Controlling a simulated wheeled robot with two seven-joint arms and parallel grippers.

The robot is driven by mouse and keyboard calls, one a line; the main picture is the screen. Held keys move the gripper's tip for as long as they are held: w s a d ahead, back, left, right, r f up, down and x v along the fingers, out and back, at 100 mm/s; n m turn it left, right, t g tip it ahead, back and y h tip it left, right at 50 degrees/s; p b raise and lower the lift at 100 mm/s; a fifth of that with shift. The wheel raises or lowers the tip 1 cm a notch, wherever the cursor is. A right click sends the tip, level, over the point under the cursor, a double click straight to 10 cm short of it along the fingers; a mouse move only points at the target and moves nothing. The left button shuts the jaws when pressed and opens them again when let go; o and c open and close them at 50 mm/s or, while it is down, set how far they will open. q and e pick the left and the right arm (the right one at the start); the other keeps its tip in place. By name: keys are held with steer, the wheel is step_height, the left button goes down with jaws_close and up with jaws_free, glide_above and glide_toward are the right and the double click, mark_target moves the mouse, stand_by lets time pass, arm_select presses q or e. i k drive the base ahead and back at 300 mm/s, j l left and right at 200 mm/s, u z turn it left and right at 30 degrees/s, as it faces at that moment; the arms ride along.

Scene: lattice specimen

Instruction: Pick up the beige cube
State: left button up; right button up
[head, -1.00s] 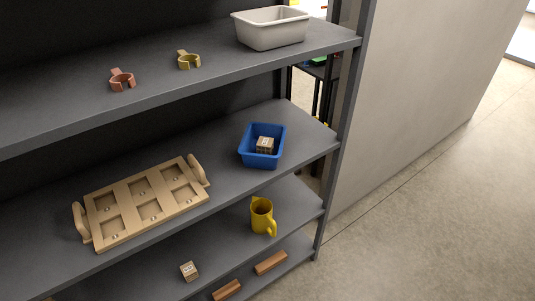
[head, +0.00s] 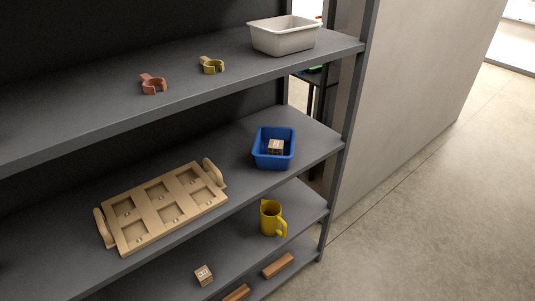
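A small beige cube (head: 204,275) with dark markings lies on the lower shelf, left of the yellow mug. A second beige-brown cube (head: 276,147) with dark markings sits inside the blue bin (head: 260,158) on the middle shelf. The frames do not settle which of the two is the task's cube. Neither of my grippers shows in the head view.
A wooden tray (head: 150,233) with several square compartments lies on the middle shelf. A yellow mug (head: 270,219) and wooden blocks (head: 278,265) are lower. The top shelf holds a white bin (head: 284,48), a red clip (head: 153,88) and a yellow clip (head: 212,69). Open floor (head: 420,220) lies right.

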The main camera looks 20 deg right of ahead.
mark_target(275, 146)
steer(key=k+j, duration=0.1)
steer(key=j, duration=0.85)
steer(key=k+j, duration=0.15)
steer(key=j, duration=0.35)
steer(key=z, duration=0.05)
